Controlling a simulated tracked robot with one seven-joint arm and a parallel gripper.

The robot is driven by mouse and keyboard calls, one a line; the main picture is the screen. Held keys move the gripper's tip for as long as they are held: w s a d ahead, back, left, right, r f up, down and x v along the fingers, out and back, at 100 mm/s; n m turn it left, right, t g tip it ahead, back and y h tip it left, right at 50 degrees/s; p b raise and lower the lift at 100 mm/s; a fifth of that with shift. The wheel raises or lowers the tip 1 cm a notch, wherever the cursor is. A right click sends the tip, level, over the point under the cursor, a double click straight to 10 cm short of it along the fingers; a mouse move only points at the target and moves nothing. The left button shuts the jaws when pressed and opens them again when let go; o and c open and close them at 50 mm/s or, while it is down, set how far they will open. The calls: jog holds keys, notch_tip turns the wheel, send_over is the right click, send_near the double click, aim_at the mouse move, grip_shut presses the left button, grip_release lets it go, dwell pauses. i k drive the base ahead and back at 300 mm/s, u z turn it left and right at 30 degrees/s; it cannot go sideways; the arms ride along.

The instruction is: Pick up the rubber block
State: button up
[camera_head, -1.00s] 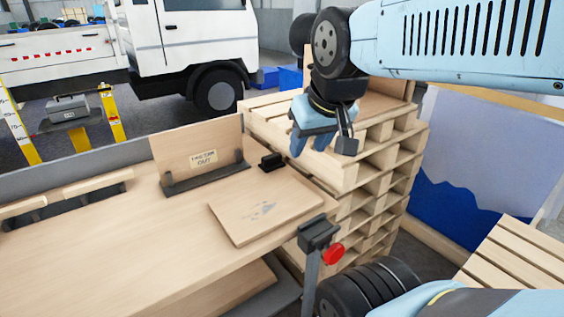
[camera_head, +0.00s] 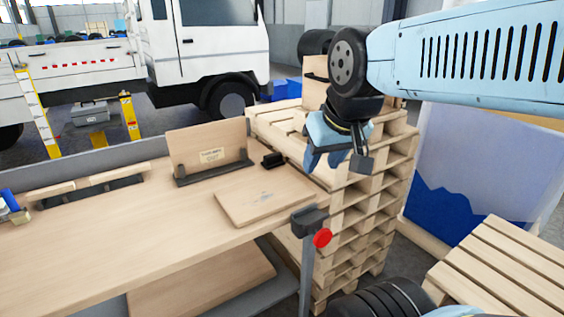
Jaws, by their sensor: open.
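A small black block (camera_head: 272,160), which looks like the rubber block, sits on the wooden workbench (camera_head: 120,225) near its back right edge. It is between the upright sign board and the stacked pallets. The fingertips are small and partly hard to make out.
A flat wooden board (camera_head: 268,195) lies on the bench in front of the block. A sign board (camera_head: 208,145) stands in a dark holder to its left. A dark clamp with a red knob (camera_head: 322,237) is at the bench's right edge. Stacked pallets (camera_head: 345,215) rise behind.

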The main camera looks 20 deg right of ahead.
aim_at(271, 161)
jog(key=u, duration=0.2)
jog(key=i, duration=0.9)
jog(key=z, duration=0.1)
